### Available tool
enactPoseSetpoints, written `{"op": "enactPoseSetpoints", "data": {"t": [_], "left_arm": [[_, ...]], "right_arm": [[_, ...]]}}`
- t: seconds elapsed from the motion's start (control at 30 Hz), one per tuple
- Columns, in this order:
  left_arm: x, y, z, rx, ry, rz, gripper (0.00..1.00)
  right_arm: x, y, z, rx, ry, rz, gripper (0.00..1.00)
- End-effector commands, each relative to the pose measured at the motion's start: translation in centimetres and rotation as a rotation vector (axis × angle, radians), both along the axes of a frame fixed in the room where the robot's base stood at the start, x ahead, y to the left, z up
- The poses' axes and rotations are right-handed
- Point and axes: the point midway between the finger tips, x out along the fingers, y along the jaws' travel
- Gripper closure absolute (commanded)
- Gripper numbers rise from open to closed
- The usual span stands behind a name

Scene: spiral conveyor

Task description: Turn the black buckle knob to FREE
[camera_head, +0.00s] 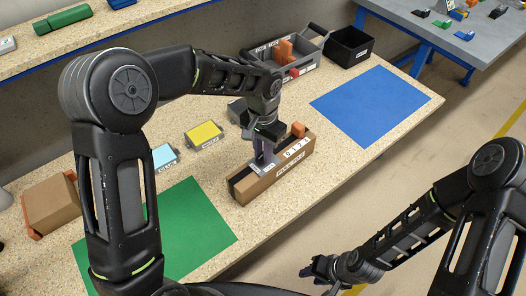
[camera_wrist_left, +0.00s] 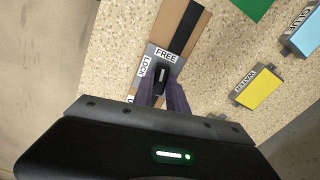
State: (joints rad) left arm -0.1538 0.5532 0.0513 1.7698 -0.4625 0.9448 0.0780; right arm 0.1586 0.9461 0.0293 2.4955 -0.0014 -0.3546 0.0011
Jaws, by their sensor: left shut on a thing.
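The black buckle knob (camera_wrist_left: 162,75) sits on a grey plate on a brown box (camera_head: 272,178). The plate carries a FREE label (camera_wrist_left: 166,55) and a LOCK label (camera_wrist_left: 144,66). A pale line on the knob points roughly toward FREE in the left wrist view. My left gripper (camera_head: 262,158) is over the box, pointing down, and hides the knob in the head view. Its fingers (camera_wrist_left: 164,92) are shut on the knob. My right gripper (camera_head: 315,270) hangs off the table's front edge, away from the box; its jaws are too small to read.
A yellow block (camera_head: 204,134) and a light blue block (camera_head: 163,156) lie left of the box. A green mat (camera_head: 195,225) and a blue mat (camera_head: 370,105) lie on the table. A grey bin (camera_head: 312,60) and a black bin (camera_head: 350,46) stand behind.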

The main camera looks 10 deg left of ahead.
Motion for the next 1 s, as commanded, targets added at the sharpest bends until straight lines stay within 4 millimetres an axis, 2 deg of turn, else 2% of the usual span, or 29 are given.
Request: {"op": "enactPoseSetpoints", "data": {"t": [0.3, 0.87, 0.9, 1.0], "left_arm": [[0.04, -0.02, 0.06, 0.000, -0.001, -0.170, 1.00], [0.03, -0.03, 0.06, 0.000, -0.001, -0.210, 1.00], [0.03, -0.03, 0.06, 0.000, -0.001, -0.210, 0.80], [0.02, -0.03, 0.05, 0.000, -0.001, -0.209, 0.72]], "right_arm": [[0.01, -0.01, -0.15, 0.000, 0.000, 0.000, 0.64], [0.01, 0.00, -0.16, 0.000, 0.000, 0.000, 0.64], [0.01, 0.00, -0.16, 0.000, 0.000, 0.000, 0.64], [0.01, 0.00, -0.17, 0.000, 0.000, 0.000, 0.64]]}}
